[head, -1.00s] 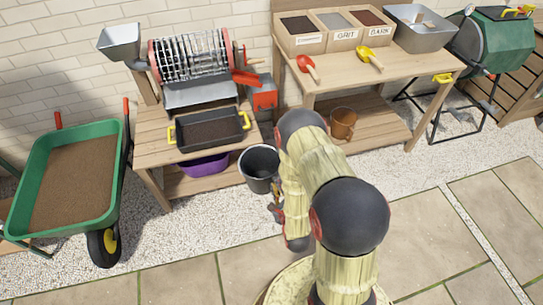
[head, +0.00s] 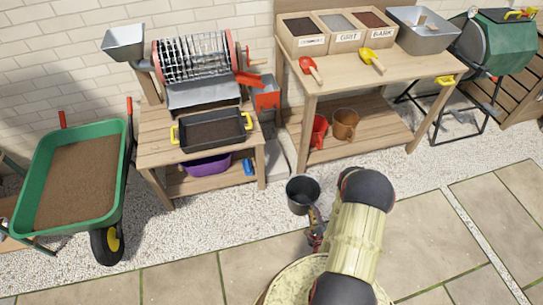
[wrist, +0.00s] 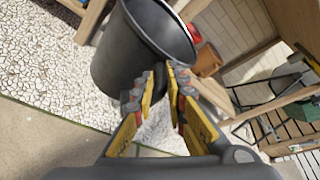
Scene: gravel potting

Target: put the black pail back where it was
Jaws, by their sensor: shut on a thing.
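The black pail (head: 302,196) is in front of the two benches, near the edge between gravel and paving in the head view. It looks roughly upright there and empty. My gripper (head: 316,226) is on its near side, shut on it. In the wrist view the pail (wrist: 130,60) fills the upper left and appears tilted with the camera. The fingertips of my gripper (wrist: 160,82) meet at its side, near the rim. I cannot tell whether its base touches the ground.
A low bench (head: 155,158) with a black tray (head: 212,142) stands left. A potting bench (head: 393,86) has a red pot (head: 318,130) and brown pot (head: 345,124) on its lower shelf. A green wheelbarrow (head: 119,160) is far left. The paving (head: 420,240) is clear at right.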

